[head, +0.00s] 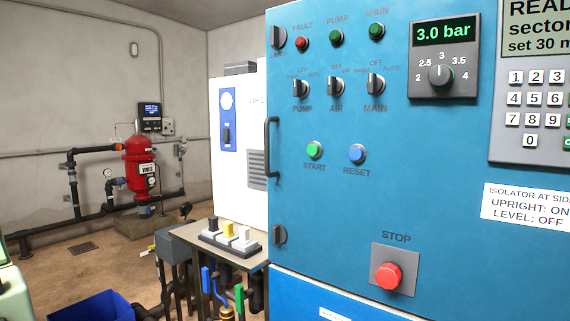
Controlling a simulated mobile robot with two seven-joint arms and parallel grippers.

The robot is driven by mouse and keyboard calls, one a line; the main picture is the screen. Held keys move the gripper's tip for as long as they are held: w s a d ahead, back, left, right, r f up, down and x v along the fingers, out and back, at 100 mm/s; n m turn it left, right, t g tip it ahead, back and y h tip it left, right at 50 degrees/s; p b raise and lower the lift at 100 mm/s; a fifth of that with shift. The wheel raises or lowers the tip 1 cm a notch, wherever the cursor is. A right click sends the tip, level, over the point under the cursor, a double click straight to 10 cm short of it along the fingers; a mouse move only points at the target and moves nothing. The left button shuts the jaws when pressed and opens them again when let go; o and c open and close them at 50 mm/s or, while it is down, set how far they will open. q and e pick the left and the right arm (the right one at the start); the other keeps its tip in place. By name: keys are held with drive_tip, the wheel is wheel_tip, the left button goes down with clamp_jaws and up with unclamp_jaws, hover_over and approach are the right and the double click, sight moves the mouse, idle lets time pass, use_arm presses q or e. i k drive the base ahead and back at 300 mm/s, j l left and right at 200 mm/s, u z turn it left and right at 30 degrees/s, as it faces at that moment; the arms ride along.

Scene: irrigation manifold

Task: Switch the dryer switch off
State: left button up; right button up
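A white cabinet (246,110) stands behind the left side of the big blue control cabinet, which hides part of its front. It has a blue panel with a round pale dial (227,101) and a dark switch (226,135) below. This looks like the dryer switch, but the cabinet's lettering is cut off and too small to read. The switch's exact position is too small to tell. Neither of my grippers is in view.
The blue control cabinet (330,215) fills the right, with a handle (271,147) and a red stop button (388,275). A blue bin (100,308) is lower left. Floor shows beyond.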

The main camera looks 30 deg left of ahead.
sight(226, 131)
drive_tip(key=j+u, duration=0.35)
drive_tip(key=i+j+u, duration=0.2)
drive_tip(key=j+u, duration=0.2)
